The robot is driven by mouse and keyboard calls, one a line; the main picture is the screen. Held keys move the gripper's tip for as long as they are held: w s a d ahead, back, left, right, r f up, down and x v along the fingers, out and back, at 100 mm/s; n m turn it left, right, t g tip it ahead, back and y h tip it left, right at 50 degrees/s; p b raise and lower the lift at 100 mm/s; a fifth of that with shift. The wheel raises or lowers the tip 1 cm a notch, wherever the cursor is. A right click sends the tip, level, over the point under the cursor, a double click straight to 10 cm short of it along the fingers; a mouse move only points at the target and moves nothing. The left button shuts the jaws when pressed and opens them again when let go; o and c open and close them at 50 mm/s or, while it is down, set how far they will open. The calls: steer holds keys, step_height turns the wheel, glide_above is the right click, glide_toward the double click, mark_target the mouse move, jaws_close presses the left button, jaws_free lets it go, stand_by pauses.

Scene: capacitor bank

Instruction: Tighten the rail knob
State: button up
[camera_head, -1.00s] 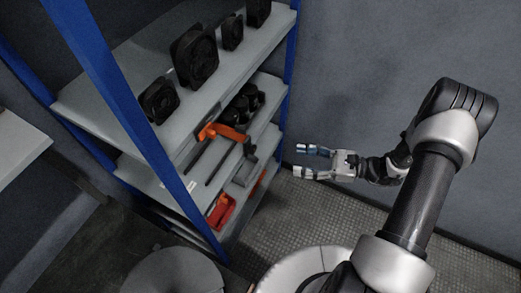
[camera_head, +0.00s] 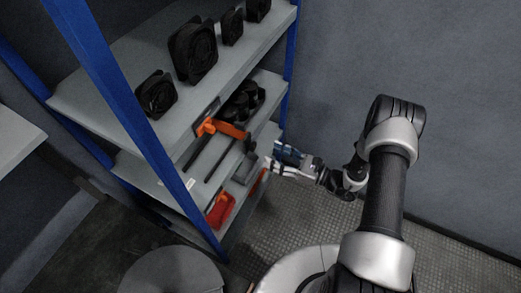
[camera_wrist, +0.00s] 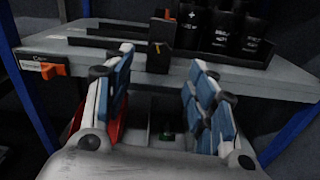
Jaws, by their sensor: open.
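My gripper (camera_head: 279,161) is open and empty, beside the right end of the shelving's middle level. In the wrist view its two blue-padded fingers (camera_wrist: 159,72) stand wide apart, pointing at the shelf's front edge. A dark block (camera_wrist: 158,58) with a small orange mark sits at that edge, between and beyond the fingertips, apart from them. A long dark rail (camera_wrist: 110,43) runs left from it. An orange part (camera_wrist: 55,70) sits beside a label at the left. I cannot tell for certain which of these is the rail knob.
Several black cylinders (camera_wrist: 225,33) stand behind the block. In the head view an orange handle (camera_head: 222,128) lies on the middle shelf, and a red bin (camera_head: 221,210) sits lower. Black fan-like units (camera_head: 193,50) stand on the top shelf. Blue posts (camera_head: 289,75) frame it.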

mark_target(255, 147)
steer(key=x, duration=0.6)
steer(key=shift+w+a+b, duration=0.1)
steer(key=shift+b, duration=0.25)
steer(key=shift+c, duration=0.2)
steer(key=c, duration=1)
